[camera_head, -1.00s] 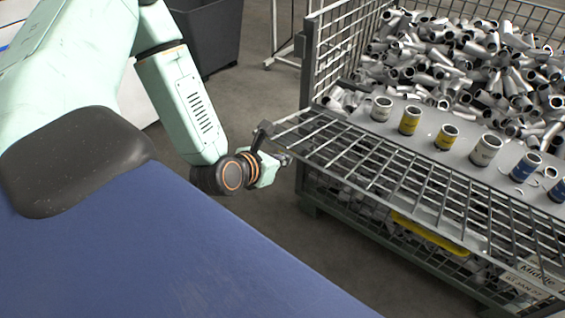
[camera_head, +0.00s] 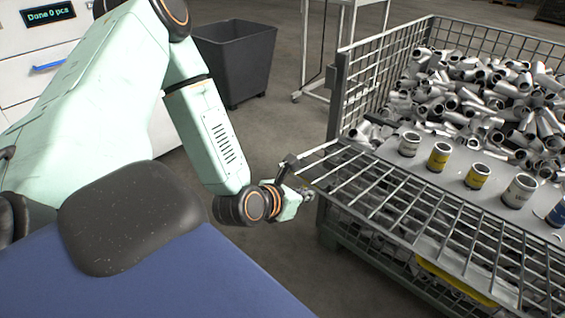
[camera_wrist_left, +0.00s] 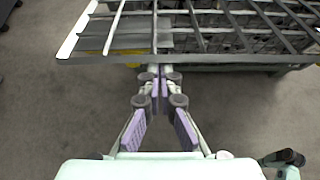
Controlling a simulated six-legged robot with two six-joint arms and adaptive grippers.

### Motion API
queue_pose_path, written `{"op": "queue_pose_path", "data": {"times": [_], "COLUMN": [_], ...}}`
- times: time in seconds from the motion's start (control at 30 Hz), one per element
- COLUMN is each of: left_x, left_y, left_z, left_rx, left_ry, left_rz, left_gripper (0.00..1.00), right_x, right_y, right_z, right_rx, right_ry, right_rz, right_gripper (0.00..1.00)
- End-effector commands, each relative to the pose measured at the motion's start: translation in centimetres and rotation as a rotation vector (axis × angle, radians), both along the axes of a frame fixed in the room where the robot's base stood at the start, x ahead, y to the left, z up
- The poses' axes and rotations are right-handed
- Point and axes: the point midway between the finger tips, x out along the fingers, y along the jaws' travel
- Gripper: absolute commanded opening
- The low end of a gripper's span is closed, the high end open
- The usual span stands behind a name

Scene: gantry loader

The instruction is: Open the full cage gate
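The full cage (camera_head: 341,110) stands at the right, filled with grey metal tube pieces. Its wire-mesh front gate (camera_head: 420,215) is folded outward and lies nearly flat, sloping slightly, in front of the opening. My left gripper (camera_head: 306,196) is by the gate's outer left corner. In the left wrist view the gripper's fingertips (camera_wrist_left: 160,76) are together, just short of the gate's outer bar (camera_wrist_left: 205,59). Nothing shows clearly between the fingers; whether they touch the bar cannot be told. My right gripper is out of view.
Several cans stand in a row on a grey shelf (camera_head: 448,180) behind the gate. A dark bin (camera_head: 235,65) and a white-framed stand (camera_head: 330,50) are behind. Bare floor (camera_head: 285,245) lies between my blue body and the cage.

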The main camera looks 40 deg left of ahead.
Motion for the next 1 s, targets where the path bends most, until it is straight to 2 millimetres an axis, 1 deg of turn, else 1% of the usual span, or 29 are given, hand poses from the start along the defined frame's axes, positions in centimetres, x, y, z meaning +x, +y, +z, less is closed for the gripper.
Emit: {"op": "queue_pose_path", "data": {"times": [0.03,0.1,0.2,0.7,0.9,1.0], "left_x": [0.1,0.1,-0.8,-5.5,-7.0,-7.5], "left_y": [0.1,0.2,0.3,0.4,0.3,0.2], "left_z": [-0.6,-1.1,0.2,4.0,5.0,5.3], "left_rx": [0.000,0.001,-0.003,-0.004,-0.003,-0.001], "left_ry": [-0.006,-0.006,-0.004,0.001,0.001,0.001], "left_rz": [0.001,0.001,0.005,0.006,0.003,0.002], "left_gripper": [0.00,0.00,0.00,0.00,0.00,0.00], "right_x": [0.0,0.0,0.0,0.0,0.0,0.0], "right_y": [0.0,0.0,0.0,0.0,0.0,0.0], "right_z": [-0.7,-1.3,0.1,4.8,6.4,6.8], "right_rx": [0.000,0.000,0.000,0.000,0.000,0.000], "right_ry": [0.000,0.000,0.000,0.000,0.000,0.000], "right_rz": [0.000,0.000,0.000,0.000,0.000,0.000], "right_gripper": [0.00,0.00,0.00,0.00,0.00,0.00]}}
